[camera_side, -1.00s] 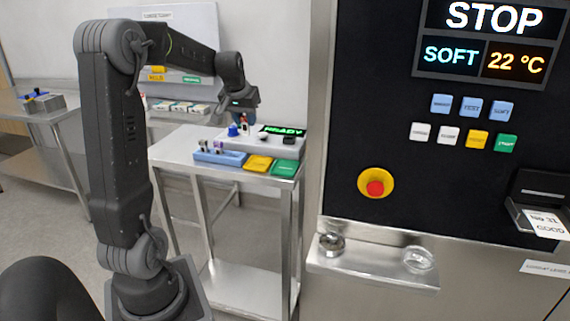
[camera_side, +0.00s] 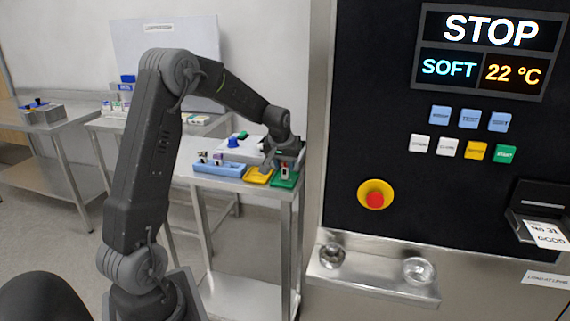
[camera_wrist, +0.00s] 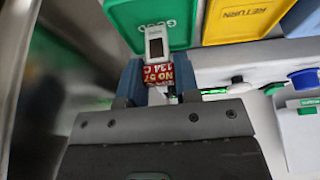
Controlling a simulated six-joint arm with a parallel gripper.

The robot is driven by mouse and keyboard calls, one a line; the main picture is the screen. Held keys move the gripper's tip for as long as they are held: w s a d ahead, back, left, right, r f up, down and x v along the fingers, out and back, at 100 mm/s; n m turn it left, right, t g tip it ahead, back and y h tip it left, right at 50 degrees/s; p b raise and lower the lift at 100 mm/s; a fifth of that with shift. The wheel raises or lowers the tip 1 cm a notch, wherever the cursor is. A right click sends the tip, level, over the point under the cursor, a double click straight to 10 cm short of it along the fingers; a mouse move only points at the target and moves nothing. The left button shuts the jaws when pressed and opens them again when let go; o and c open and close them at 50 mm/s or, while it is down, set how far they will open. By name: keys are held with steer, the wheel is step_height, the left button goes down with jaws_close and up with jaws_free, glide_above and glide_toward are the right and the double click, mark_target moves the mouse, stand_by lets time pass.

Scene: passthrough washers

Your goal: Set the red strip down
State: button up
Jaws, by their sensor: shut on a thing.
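The red strip (camera_wrist: 157,73) is between my fingers in the wrist view, with red lettered faces and a white end with a small dark window. My gripper (camera_wrist: 157,82) is shut on it. In the side view my gripper (camera_side: 279,163) is low at the right end of the small table, over the green tray (camera_side: 287,182). The wrist view shows the green tray (camera_wrist: 120,12) marked GOOD, with the strip's white end overlapping it in the picture. I cannot tell whether the strip touches the tray.
The yellow tray (camera_side: 257,176), marked RETURN, lies beside the green one. A blue rack (camera_side: 218,168) with several small items stands to its left. A pale device with a blue knob (camera_side: 233,143) is behind. The tall machine (camera_side: 440,170) is close on the right.

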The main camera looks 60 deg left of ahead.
steer(key=shift+f, duration=0.3)
steer(key=o, duration=0.9)
steer(key=v, duration=1.2)
steer(key=s+d+r+m, duration=0.2)
steer(key=s+d+r, duration=0.1)
steer(key=d, duration=0.5)
steer(key=s+d+f+m+h, duration=0.1)
steer(key=s+d+m, duration=0.1)
steer(key=s+d, duration=0.3)
steer(key=s+d+m+t+h, duration=0.1)
steer(key=s+d+m, duration=0.1)
steer(key=s+d, duration=0.4)
steer(key=s+d+f+m+t+h, duration=0.1)
steer(key=s+d+m, duration=0.2)
steer(key=s+d, duration=0.2)
steer(key=shift+s+d+f, duration=0.1)
steer(key=shift+d+f, duration=0.05)
steer(key=shift+d, duration=0.55)
steer(key=shift+s+d+f, duration=0.1)
steer(key=shift+d+f, duration=0.1)
steer(key=shift+d, duration=0.45)
